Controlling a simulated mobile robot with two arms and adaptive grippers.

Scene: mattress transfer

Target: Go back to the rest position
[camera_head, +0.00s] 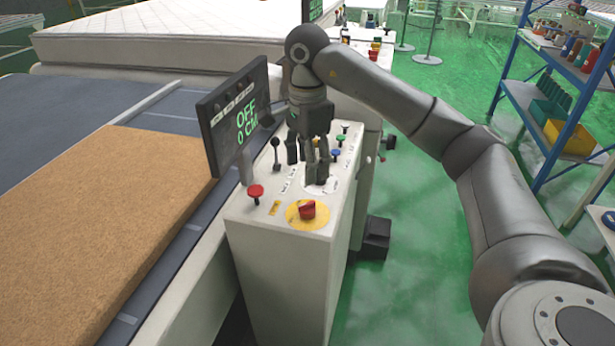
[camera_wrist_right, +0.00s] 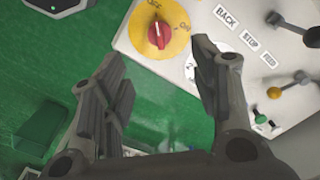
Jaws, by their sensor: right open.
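My right gripper (camera_head: 308,165) hangs fingers-down over the control panel (camera_head: 270,225). In the right wrist view its two fingers (camera_wrist_right: 160,80) are spread apart with nothing between them. A red rotary knob on a yellow disc (camera_head: 307,211) sits at the panel's near end; it also shows in the right wrist view (camera_wrist_right: 159,31), beside ON and OFF lettering. A screen (camera_head: 236,115) on the panel's left reads OFF and 0 CM. My left gripper is not in view.
A brown mattress slab (camera_head: 100,215) lies on the conveyor (camera_head: 35,135) at left. A white mattress (camera_head: 170,38) lies behind. A blue shelf rack (camera_head: 568,75) with bins stands at right. The green floor (camera_head: 455,75) is open between panel and rack.

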